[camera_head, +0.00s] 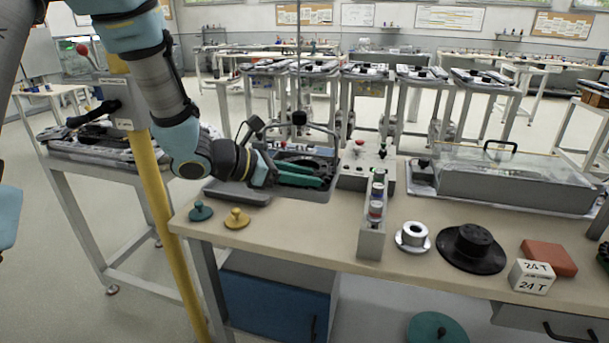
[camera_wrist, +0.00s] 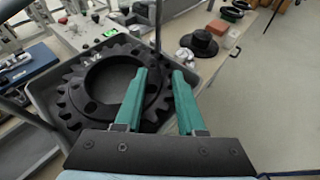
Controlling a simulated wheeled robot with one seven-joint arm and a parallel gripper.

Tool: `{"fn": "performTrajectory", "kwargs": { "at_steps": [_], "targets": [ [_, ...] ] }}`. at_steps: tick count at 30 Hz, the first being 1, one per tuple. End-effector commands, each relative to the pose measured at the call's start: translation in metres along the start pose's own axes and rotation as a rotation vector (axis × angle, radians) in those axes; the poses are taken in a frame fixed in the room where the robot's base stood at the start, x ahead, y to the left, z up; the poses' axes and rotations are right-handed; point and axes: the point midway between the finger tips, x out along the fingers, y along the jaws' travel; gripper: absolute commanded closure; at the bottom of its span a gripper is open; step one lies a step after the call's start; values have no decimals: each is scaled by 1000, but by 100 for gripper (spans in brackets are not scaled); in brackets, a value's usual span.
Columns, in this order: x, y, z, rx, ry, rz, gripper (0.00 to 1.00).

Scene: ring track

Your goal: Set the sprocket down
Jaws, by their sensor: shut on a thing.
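The sprocket (camera_wrist: 85,100) is a black toothed ring with a large round hole, seen in the wrist view over a grey tray (camera_wrist: 212,66). My gripper (camera_wrist: 160,74) has two teal fingers astride the ring's right wall, one on the hole side and one on the outer side, shut on it. In the head view my gripper (camera_head: 320,176) reaches in from the left, low over the tray (camera_head: 238,194). The sprocket (camera_head: 312,160) is partly hidden there behind the fingers. I cannot tell whether its underside touches the tray floor.
A grey block with several small coloured-topped parts (camera_head: 372,230) stands right of the tray. Further right are a white flanged spool (camera_head: 412,237), a black hub (camera_head: 470,248) and a red block (camera_head: 548,258). Teal (camera_head: 201,211) and yellow (camera_head: 237,218) knobbed pieces sit at the front left.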

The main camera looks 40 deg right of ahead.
Motion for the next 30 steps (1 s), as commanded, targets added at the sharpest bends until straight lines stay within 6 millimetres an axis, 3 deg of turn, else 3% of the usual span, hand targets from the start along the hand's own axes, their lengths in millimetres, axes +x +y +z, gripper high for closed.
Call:
{"fn": "performTrajectory", "kwargs": {
  "at_steps": [21, 22, 30],
  "targets": [
    [4, 0, -10, 2, -2, 1, 100],
    [4, 0, -12, -1, 2, 0, 59],
    [4, 0, -11, 0, 1, 0, 32]
  ]
}}
